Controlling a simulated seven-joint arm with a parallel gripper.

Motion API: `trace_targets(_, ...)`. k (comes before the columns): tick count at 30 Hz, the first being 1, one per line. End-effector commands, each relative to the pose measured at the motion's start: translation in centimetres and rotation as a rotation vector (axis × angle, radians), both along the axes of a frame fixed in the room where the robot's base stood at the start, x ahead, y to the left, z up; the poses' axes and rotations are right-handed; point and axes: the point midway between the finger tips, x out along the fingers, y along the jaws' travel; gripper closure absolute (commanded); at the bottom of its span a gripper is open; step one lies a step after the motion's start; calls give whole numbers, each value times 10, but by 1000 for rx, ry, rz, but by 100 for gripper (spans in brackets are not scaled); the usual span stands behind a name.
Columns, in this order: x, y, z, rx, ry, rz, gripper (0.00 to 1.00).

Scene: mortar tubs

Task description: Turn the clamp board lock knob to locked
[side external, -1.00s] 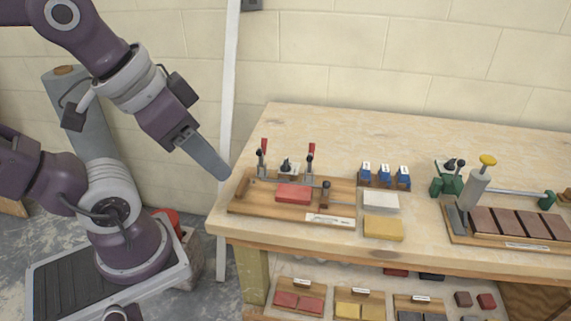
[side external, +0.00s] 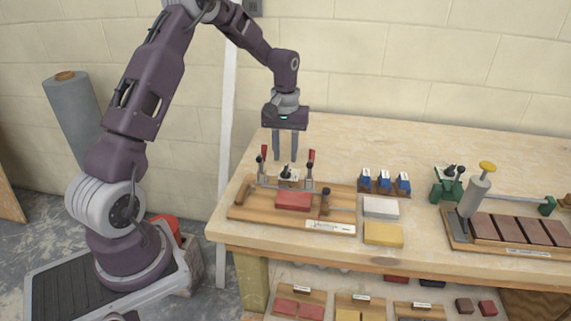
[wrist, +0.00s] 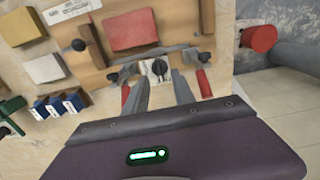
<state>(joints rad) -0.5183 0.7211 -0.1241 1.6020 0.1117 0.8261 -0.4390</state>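The clamp board (side external: 262,213) is a wooden board at the bench's left front, with a red block (side external: 294,201) on it and a toggle clamp with a red handle on each side at the back. The lock knob (side external: 286,171) is small and black on a pale plate between the two clamps. The knob (wrist: 158,68) also shows in the wrist view; which way it is set is too small to read. My gripper (side external: 285,159) points down above the knob, its two fingers apart and empty. In the wrist view the fingers (wrist: 159,78) lie on either side of the knob.
The red-handled clamps (side external: 311,157) (side external: 264,153) stand close on both sides of my fingers. Blue blocks (side external: 384,180) stand to the right, with white (side external: 381,208) and yellow (side external: 383,234) blocks in front. The bench behind the board is clear.

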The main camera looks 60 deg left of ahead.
Motion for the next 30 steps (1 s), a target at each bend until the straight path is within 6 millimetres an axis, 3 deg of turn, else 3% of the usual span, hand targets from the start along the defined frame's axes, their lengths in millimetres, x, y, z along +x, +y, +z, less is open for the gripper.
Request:
trace_targets(6, -1, -1, -35, -1, 2, -2, 69)
trace_targets(15, 0, -1, -41, 0, -1, -2, 69)
trace_targets(20, 0, -1, -41, 0, -1, -2, 99)
trace_targets(30, 0, -1, -40, 0, -1, -12, 100)
